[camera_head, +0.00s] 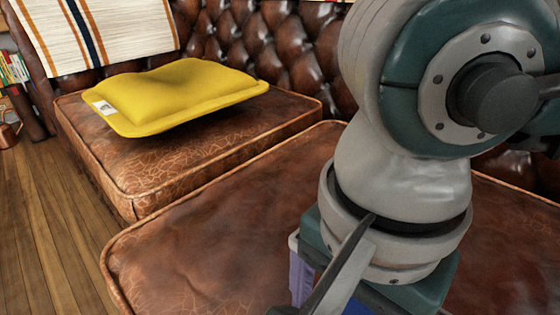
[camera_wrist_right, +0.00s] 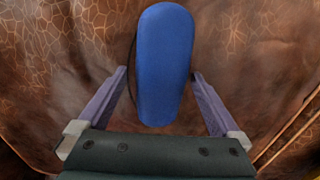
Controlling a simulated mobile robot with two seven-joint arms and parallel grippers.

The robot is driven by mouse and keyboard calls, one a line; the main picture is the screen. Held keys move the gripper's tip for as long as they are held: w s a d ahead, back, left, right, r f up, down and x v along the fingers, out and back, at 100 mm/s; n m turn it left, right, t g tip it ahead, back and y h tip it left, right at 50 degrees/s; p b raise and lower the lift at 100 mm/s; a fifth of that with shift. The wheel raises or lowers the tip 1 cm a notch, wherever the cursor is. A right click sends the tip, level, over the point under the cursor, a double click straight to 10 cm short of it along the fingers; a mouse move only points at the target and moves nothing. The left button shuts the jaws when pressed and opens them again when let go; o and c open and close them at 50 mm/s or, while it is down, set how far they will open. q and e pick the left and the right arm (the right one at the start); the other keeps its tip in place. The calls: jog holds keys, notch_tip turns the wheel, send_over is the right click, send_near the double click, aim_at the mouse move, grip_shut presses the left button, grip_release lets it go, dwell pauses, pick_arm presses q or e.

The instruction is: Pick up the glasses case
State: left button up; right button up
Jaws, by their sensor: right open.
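The glasses case, a smooth blue elongated shape with rounded ends, lies on the brown leather in the right wrist view (camera_wrist_right: 165,60). My right gripper (camera_wrist_right: 160,75) is open, with one purple-grey finger on each side of the case's lower part. Gaps show between the case and both fingers, so it is not gripped. In the head view, my right arm covers most of this spot; only a purple-grey finger and a bit of blue show at the bottom edge. My left gripper is not in view.
A brown leather sofa cushion (camera_head: 210,245) spreads under my right arm. A yellow pillow (camera_head: 185,90) lies on the cushion farther left, near the tufted backrest (camera_head: 255,40). A striped cloth (camera_head: 115,30) hangs at upper left. Wooden floor (camera_head: 45,215) shows at left.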

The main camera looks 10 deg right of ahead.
jog(key=shift+r, duration=0.1)
jog(key=shift+c, duration=0.8)
jog(key=c, duration=1.1)
